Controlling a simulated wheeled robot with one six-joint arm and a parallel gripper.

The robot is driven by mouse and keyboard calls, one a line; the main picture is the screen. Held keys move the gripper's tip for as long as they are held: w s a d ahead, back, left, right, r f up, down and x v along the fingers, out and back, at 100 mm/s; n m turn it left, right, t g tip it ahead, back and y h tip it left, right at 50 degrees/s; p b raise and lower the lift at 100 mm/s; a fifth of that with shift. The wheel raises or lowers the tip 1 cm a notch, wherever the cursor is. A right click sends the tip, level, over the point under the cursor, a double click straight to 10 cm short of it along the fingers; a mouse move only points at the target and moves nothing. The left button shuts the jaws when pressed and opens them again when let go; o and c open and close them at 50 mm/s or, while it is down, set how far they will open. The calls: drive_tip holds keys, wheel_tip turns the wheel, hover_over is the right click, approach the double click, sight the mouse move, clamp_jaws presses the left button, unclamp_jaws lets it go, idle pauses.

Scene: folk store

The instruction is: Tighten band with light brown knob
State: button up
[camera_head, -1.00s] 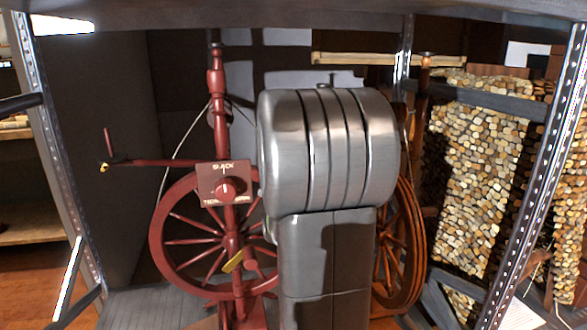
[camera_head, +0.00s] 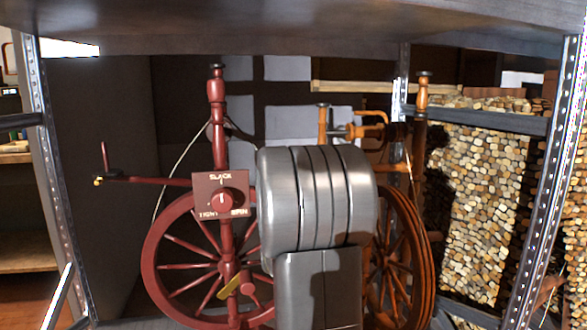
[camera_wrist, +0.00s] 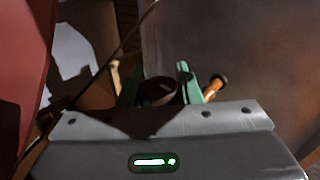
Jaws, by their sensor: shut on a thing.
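A red spinning wheel (camera_head: 150,256) stands at left in the head view. Its square panel (camera_head: 206,182) reads slack, tight and spin around a red knob (camera_head: 222,201). A light brown spinning wheel (camera_head: 418,240) stands at right, partly hidden by my arm. Its band and panel cannot be made out. My gripper is hidden in the head view. In the wrist view my gripper (camera_wrist: 159,84) has its green fingers on either side of a rounded, shadowed brown knob (camera_wrist: 158,90) and is shut on it. The knob's markings and setting are not visible.
An orange-brown peg with a dark tip (camera_wrist: 214,88) is close to the right finger. A shelf board (camera_head: 300,30) spans overhead, with metal posts (camera_head: 548,200) at the sides.

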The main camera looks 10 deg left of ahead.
idle(0.3)
drive_tip(key=o, duration=1)
drive_tip(key=v, duration=1.3)
drive_tip(key=shift+s+d+f, duration=0.1)
drive_tip(key=shift+s+f, duration=0.1)
drive_tip(key=shift+f, duration=0.1)
drive_tip(key=shift+c, duration=0.2)
